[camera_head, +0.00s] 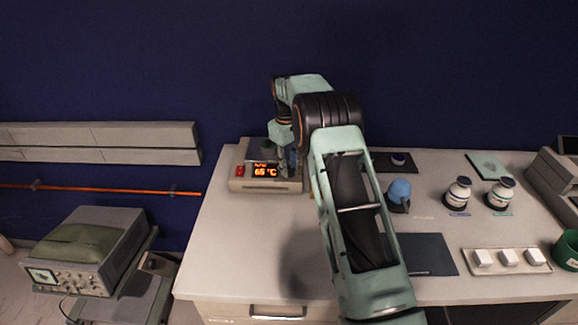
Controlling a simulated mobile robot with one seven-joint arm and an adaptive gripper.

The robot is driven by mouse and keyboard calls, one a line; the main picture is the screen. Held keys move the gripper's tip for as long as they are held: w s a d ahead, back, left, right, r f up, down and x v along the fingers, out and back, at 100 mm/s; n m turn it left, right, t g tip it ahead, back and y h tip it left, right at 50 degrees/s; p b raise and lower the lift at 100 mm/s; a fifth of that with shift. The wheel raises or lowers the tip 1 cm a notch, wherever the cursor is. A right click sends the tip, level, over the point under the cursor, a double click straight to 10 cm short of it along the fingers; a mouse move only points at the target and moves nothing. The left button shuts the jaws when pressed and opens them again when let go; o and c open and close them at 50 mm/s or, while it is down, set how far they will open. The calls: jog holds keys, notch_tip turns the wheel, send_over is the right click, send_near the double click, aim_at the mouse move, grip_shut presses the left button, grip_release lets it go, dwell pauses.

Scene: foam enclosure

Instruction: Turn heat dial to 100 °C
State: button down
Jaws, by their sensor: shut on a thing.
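The heating device (240,186) is a beige box at the left back of the bench. Its orange display (265,170) reads what looks like 65 °C, though the digits are small. Red controls (239,171) sit left of the display. My gripper (287,170) points down at the right end of the device's front, just right of the display. It is shut on the heat dial, which my gripper and arm hide from view.
A blue flask-like item (399,192) stands right of my arm. Two white jars with dark bands (458,192) stand farther right. A tray with white blocks (507,260) and a green cup (567,250) are at the right. The bench's front left is clear.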

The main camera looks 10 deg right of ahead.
jog(key=c, duration=1.6)
grip_release()
jog(key=shift+n, duration=0.3)
